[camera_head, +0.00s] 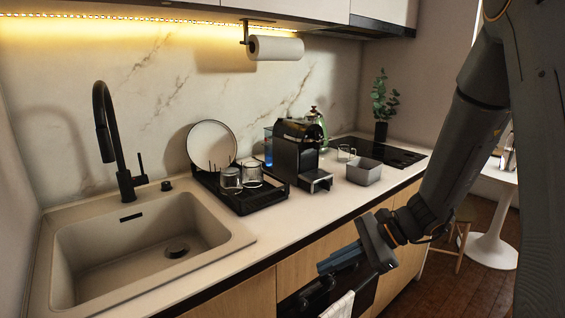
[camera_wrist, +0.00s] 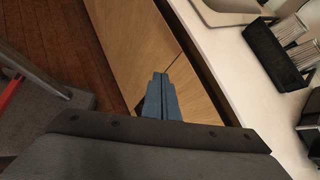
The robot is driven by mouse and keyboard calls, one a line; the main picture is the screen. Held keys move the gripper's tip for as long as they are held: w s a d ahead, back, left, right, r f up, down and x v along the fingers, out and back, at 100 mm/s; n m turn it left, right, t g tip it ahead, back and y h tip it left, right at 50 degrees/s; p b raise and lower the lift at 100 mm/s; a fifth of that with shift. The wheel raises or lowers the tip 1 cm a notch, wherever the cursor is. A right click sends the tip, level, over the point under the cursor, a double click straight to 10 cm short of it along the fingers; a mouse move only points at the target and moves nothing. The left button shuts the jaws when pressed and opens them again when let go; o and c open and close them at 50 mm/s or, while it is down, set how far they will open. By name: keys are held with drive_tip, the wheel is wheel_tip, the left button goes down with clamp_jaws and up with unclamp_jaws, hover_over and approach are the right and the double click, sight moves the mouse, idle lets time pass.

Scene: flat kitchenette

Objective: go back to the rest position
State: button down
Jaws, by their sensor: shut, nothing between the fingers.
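My gripper (camera_head: 340,257) hangs in front of the counter's lower cabinets in the head view, below the counter edge. Its blue fingers are shut and hold nothing. In the wrist view the closed fingers (camera_wrist: 160,98) point toward the wooden cabinet front. My arm comes down from the upper right of the head view.
The counter (camera_head: 290,226) carries a sink (camera_head: 140,240), a black dish rack (camera_head: 262,200) with glasses and a plate, a coffee machine (camera_head: 296,150), a grey container (camera_head: 363,171) and a hob (camera_head: 385,151). A towel (camera_head: 338,307) hangs below. A stool (camera_head: 463,225) and white table (camera_head: 490,248) stand right.

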drive_tip(key=s+d+n+h, duration=0.4)
drive_tip(key=s+n+h, duration=0.1)
drive_tip(key=s+n, duration=0.1)
drive_tip(key=s+d+n+h, duration=0.3)
drive_tip(key=s+n+h, duration=0.2)
drive_tip(key=s+n, duration=0.2)
drive_tip(key=shift+s+d+n+g, duration=0.3)
drive_tip(key=shift+d+n+g, duration=0.1)
drive_tip(key=shift+n, duration=0.9)
